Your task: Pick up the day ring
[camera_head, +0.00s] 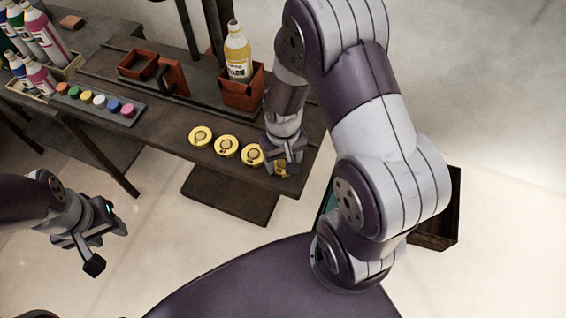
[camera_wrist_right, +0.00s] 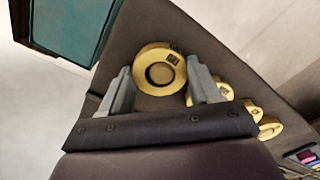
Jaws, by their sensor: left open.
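Several yellow rings with round centres lie in a row along the front of the dark bench: the left one (camera_head: 201,136), the middle one (camera_head: 226,146) and a third (camera_head: 251,155). A further yellow ring (camera_head: 281,169) at the row's right end is partly hidden by my right gripper (camera_head: 285,160). In the right wrist view this ring (camera_wrist_right: 146,84) lies between the two fingers, a small dark mark on its rim; I cannot tell whether both fingers press on it. Which ring is the day ring I cannot tell. My left gripper (camera_head: 107,246) is open and empty, away from the bench.
A bottle with yellow contents (camera_head: 238,55) stands in a reddish-brown box (camera_head: 243,91) behind the rings. A strip of coloured pots (camera_head: 99,101) and a crate of bottles are further left. A dark open bin (camera_head: 436,235) stands on the floor at right.

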